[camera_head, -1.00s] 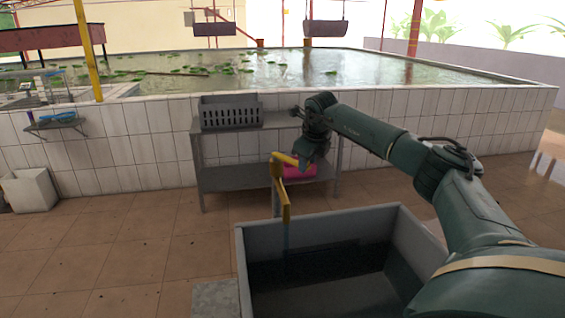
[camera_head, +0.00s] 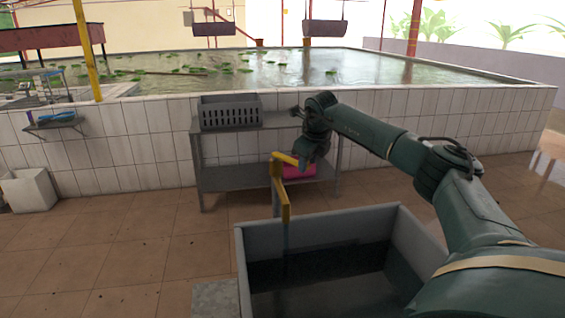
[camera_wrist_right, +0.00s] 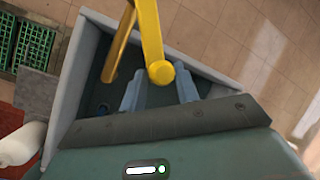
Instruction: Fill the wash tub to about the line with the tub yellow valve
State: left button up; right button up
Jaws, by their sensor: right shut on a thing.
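The grey wash tub (camera_head: 415,240) stands in front of me with dark water (camera_head: 320,275) in it. The yellow valve (camera_head: 285,160) tops a yellow pipe at the tub's back left, and its spout (camera_head: 285,205) points into the tub. A thin bluish stream (camera_head: 286,238) shows under the spout. My right gripper (camera_head: 306,160) is at the valve's top. In the right wrist view, the right gripper (camera_wrist_right: 160,90) has its fingers on either side of the yellow valve end (camera_wrist_right: 160,72). I cannot make out the fill line. My left gripper is not in view.
A metal shelf (camera_head: 225,178) behind the tub bears a grey crate (camera_head: 230,112) and a pink thing (camera_head: 298,172). The tiled pond wall (camera_head: 450,118) runs behind it. A white bin (camera_head: 28,190) stands at the left. The tiled floor at left is clear.

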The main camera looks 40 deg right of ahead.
aim_at(295, 163)
jog(key=shift+a, duration=0.55)
jog(key=shift+o, duration=0.3)
jog(key=a, duration=0.3)
jog(key=shift+w+a+r, duration=0.1)
jog(key=shift+w, duration=0.05)
jog(key=shift+a, duration=0.1)
jog(key=shift+r, duration=0.1)
